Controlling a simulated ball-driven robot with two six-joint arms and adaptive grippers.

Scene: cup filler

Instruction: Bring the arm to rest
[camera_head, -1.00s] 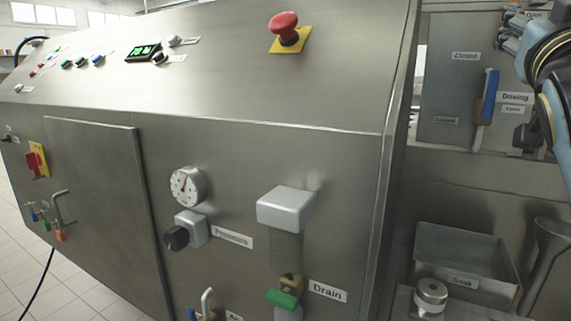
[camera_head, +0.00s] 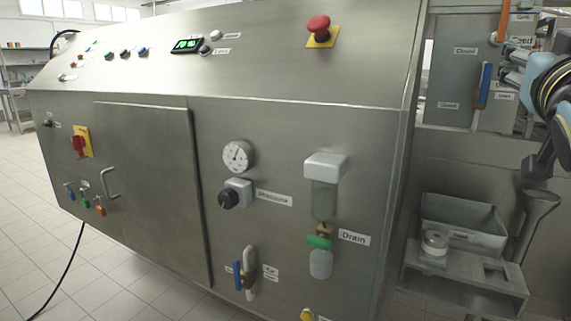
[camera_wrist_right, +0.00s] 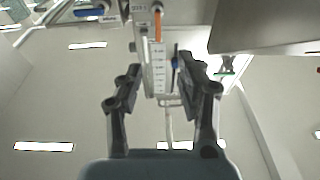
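My right arm (camera_head: 552,82), light blue and black with yellow-lined cables, hangs at the right edge in the head view. A white graduated cylinder (camera_wrist_right: 158,72) and an orange rod show beyond the fingers, not gripped. My left gripper is in neither view.
A steel machine (camera_head: 150,200) with a gauge (camera_head: 238,156), a red stop button (camera_head: 319,28) and a drain valve (camera_head: 319,242) fills the left and middle. A blue handle (camera_head: 484,85) is near the arm. A grey box (camera_head: 480,243) and metal funnel-like tool (camera_head: 536,215) are below. Open tiled floor lies left.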

